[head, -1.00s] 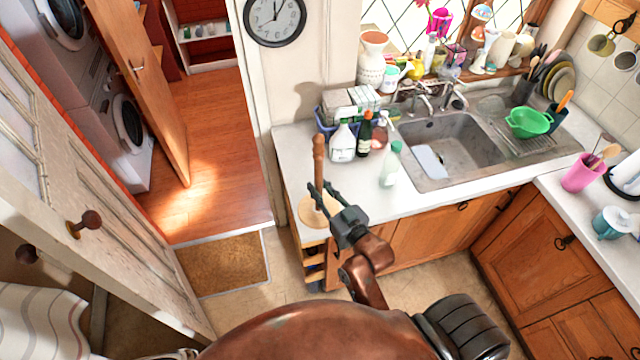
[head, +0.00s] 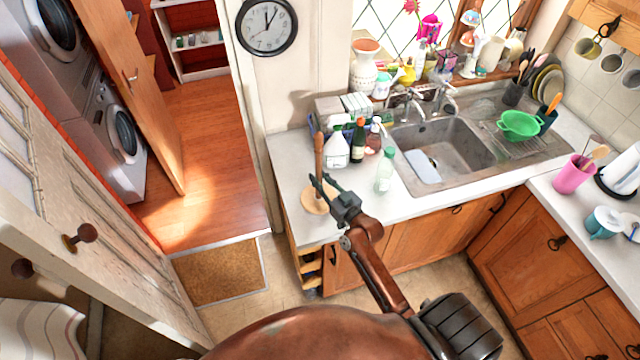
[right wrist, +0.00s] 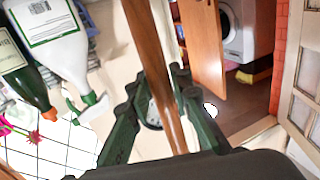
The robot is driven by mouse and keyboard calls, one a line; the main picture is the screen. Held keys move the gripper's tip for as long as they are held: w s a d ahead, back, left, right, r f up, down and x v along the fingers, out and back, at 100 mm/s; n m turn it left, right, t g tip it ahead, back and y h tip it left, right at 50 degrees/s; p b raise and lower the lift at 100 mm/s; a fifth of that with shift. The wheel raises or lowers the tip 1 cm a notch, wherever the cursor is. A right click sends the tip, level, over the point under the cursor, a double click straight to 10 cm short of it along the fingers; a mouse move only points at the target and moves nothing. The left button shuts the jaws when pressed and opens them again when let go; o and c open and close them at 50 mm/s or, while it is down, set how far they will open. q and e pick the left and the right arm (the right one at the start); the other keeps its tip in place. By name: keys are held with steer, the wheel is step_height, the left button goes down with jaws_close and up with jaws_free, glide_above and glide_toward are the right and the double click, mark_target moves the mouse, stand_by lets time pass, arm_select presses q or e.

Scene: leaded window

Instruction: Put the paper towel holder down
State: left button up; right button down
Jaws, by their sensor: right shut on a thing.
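The paper towel holder (head: 319,155) is a bare wooden post on a round, pale wooden base. In the head view it stands about upright over the left end of the white counter. I cannot tell whether its base (head: 313,203) touches the counter. My right gripper (head: 322,184) is shut on the post, above the base. In the right wrist view the brown post (right wrist: 150,50) runs between the dark green fingers (right wrist: 158,92); the base is out of that view. My left gripper is not in view.
A white spray bottle (head: 337,148), a dark bottle (head: 358,140) and a clear green-capped bottle (head: 385,172) stand right of the holder. The sink (head: 445,150) is farther right. The bare counter (head: 352,188) has some room between holder and clear bottle. The counter's left edge is close by.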

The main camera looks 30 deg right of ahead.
steer(key=shift+w+d+f, duration=0.15)
steer(key=shift+f, duration=1.45)
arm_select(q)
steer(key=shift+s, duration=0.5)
arm_select(e)
steer(key=c, duration=1.7)
jaws_free()
steer(key=shift+f, duration=0.1)
steer(key=shift+c, duration=0.2)
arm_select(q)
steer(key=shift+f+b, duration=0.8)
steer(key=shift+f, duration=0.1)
arm_select(e)
steer(key=s, duration=1.2)
steer(key=shift+d, duration=0.4)
